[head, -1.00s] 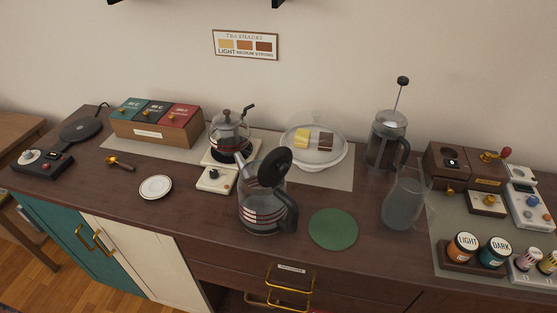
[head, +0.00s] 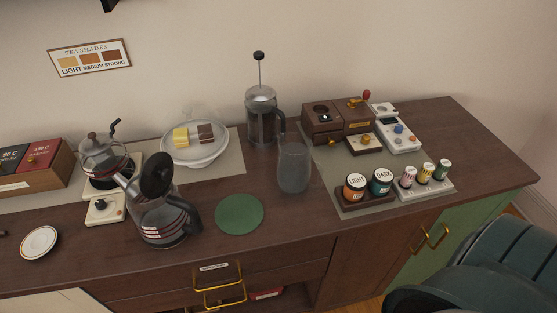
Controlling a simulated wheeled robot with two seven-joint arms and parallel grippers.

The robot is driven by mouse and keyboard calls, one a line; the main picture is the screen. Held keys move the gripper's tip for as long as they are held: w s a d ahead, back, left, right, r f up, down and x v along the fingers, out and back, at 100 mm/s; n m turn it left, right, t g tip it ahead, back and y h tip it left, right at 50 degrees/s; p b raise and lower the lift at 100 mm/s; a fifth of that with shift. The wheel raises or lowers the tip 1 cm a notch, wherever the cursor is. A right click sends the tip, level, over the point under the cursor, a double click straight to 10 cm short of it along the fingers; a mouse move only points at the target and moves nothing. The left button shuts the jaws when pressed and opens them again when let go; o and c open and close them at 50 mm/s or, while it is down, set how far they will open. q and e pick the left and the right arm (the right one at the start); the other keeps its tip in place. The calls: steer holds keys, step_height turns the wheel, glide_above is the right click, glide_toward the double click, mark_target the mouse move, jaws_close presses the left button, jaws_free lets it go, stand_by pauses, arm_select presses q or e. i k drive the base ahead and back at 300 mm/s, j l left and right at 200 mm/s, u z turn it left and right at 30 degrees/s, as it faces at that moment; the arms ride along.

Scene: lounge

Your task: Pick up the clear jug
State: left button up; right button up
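The clear jug (head: 294,170) stands upright on the brown counter, right of the middle of the head view. It is see-through, with a faint outline. It stands right of the round green mat (head: 239,214) and in front of the French press (head: 263,118). To its right is the mat holding the small jars and wooden units. Neither of my grippers shows in the head view.
A glass kettle (head: 160,220) with a black lid and handle stands left of the green mat. A plate (head: 196,148) under a clear cover sits behind. Jars labelled Light (head: 354,187) and Dark (head: 381,181) stand right of the jug. A dark chair (head: 495,265) is at lower right.

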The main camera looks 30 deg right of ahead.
mark_target(294, 168)
steer(key=j+z, duration=0.1)
steer(key=z, duration=0.25)
steer(key=j+z, duration=0.1)
steer(key=z, duration=0.3)
steer(key=j+z, duration=0.1)
steer(key=z, duration=0.25)
steer(key=k+j+z, duration=0.1)
steer(key=j+z, duration=0.15)
steer(key=j, duration=0.15)
steer(key=k+j+z, duration=0.1)
steer(key=j+z, duration=0.15)
steer(key=j, duration=0.2)
steer(key=k+j+z, duration=0.25)
steer(key=k+j, duration=0.1)
steer(key=j, duration=0.2)
steer(key=k+j, duration=0.1)
steer(key=j, duration=0.55)
steer(key=k+z, duration=0.05)
